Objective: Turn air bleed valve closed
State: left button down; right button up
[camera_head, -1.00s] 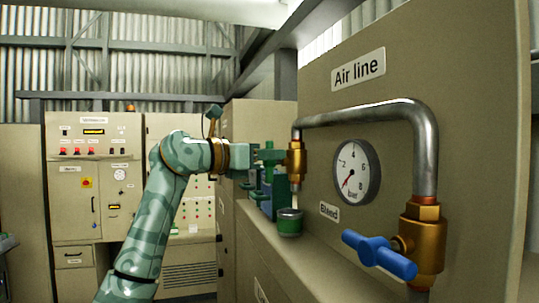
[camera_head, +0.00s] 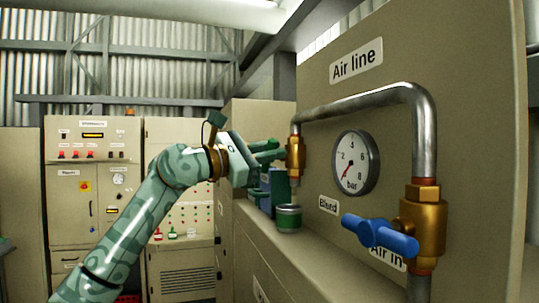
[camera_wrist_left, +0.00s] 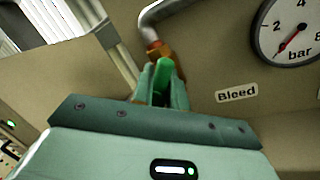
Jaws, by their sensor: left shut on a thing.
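The air bleed valve is a brass body (camera_head: 296,158) at the left end of the pipe, above the "Bleed" label (camera_head: 328,205). It also shows in the left wrist view (camera_wrist_left: 158,50). Its green handle (camera_wrist_left: 165,72) lies between the two fingers of my left gripper (camera_head: 272,152), which is shut on it. In the head view the fingers hide most of the handle. In the wrist view the handle points toward the camera. My right gripper is not in view.
A pressure gauge (camera_head: 357,162) has its red needle low on the left. The blue-handled "Air in" valve (camera_head: 380,235) is at the right. A green-banded can (camera_head: 289,217) and a blue-green box (camera_head: 273,188) stand on the ledge below the bleed valve.

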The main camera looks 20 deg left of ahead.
pick_arm(q)
jog(key=m, duration=0.2)
jog(key=m+h, duration=0.1)
jog(key=m, duration=0.1)
jog(key=f+m+g+h+b, duration=0.1)
jog(key=m, duration=0.1)
jog(key=shift+s+d+m, duration=0.1)
jog(key=shift+s+m, duration=0.05)
jog(key=shift+m, duration=0.15)
jog(key=shift+f+m+g+h+b, duration=0.15)
jog(key=shift+m+g+h+b, duration=0.2)
jog(key=shift+m, duration=1.05)
jog(key=shift+f+m+g+h+b, duration=0.15)
jog(key=shift+m+g+h, duration=0.3)
jog(key=shift+m, duration=0.95)
jog(key=shift+d, duration=0.1)
jog(key=c, duration=1.5)
grip_release()
jog(key=shift+o, duration=0.2)
jog(key=shift+s, duration=0.1)
jog(key=b+v, duration=0.6)
jog(key=v, duration=1)
jog(key=shift+a+b, duration=0.25)
jog(key=shift+b, duration=0.15)
